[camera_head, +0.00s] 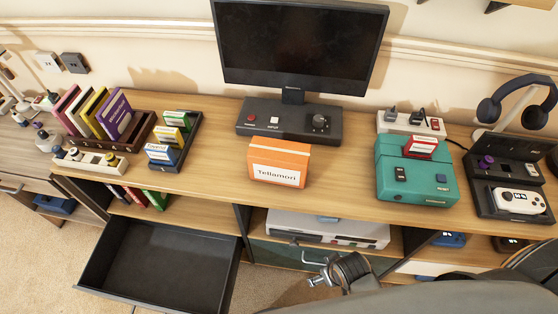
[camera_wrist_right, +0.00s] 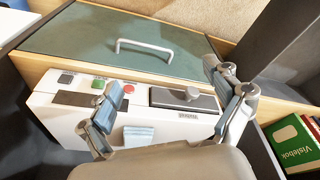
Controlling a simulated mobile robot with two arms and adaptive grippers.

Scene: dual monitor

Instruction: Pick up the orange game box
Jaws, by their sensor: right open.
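The orange game box (camera_head: 279,162), labelled "Tellamori", sits on the wooden desk in front of the monitor's control base in the head view. It does not show in the right wrist view. My right gripper (camera_wrist_right: 170,108) is open with nothing between its fingers. In the wrist view its fingers are in front of a white device with buttons. In the head view my right arm comes in from the bottom, its wrist below the desk top and below the orange box. My left gripper is not in view.
The desk (camera_head: 335,190) is clear on both sides of the box. A teal console (camera_head: 415,178) stands to the right. A white device (camera_head: 330,229) sits on the shelf below, above a teal drawer (camera_wrist_right: 85,40). An open black drawer (camera_head: 160,260) juts out at lower left.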

